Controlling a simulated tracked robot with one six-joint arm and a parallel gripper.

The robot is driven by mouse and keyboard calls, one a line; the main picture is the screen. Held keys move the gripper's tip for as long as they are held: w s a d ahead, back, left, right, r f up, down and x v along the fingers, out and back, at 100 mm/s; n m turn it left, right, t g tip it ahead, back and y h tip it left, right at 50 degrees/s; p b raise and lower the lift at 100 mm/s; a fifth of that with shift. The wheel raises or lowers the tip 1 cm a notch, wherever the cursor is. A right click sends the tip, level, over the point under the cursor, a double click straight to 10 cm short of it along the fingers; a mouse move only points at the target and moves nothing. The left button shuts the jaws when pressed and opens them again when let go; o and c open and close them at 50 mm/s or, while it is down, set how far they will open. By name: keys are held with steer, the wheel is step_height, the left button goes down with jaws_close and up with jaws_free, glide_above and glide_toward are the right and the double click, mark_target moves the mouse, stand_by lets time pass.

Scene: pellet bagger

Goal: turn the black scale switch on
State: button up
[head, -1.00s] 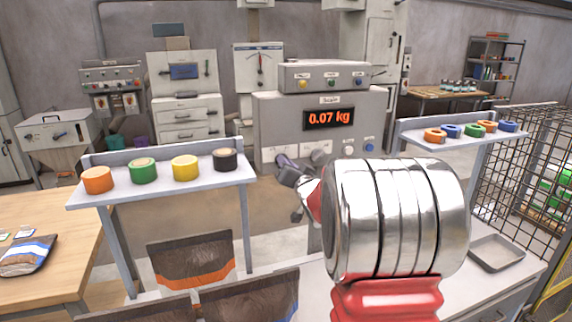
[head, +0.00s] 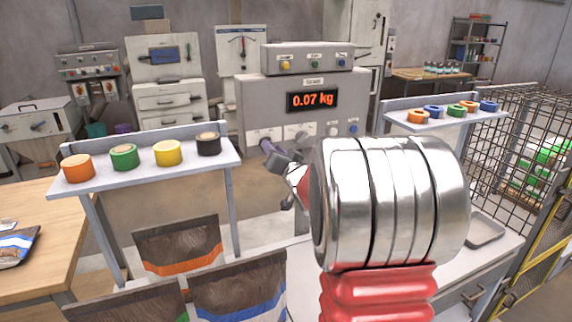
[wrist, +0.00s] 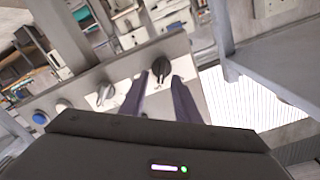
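The black scale switch (wrist: 161,69) is a dark rotary knob on a pale panel in the wrist view, just ahead of and between my fingertips. My gripper (wrist: 160,78) is open, with one dark finger on either side of the knob's line. I cannot tell whether a finger touches it. In the head view my gripper (head: 272,158) is in front of the lower left of the grey scale box (head: 258,105). The black switch is not clearly visible there. The scale's display (head: 312,101) is lit and reads 0.07 kg in orange.
A grey knob (wrist: 105,93) and a blue button (wrist: 40,118) share the panel. A shelf with coloured rolls (head: 168,154) stands left of my arm; another with coloured rings (head: 456,110) stands right. Bags (head: 180,245) are below. A wire cage (head: 505,135) is at far right.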

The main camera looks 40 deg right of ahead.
steer(key=v, duration=1.1)
steer(key=shift+s, duration=0.15)
stand_by(0.3)
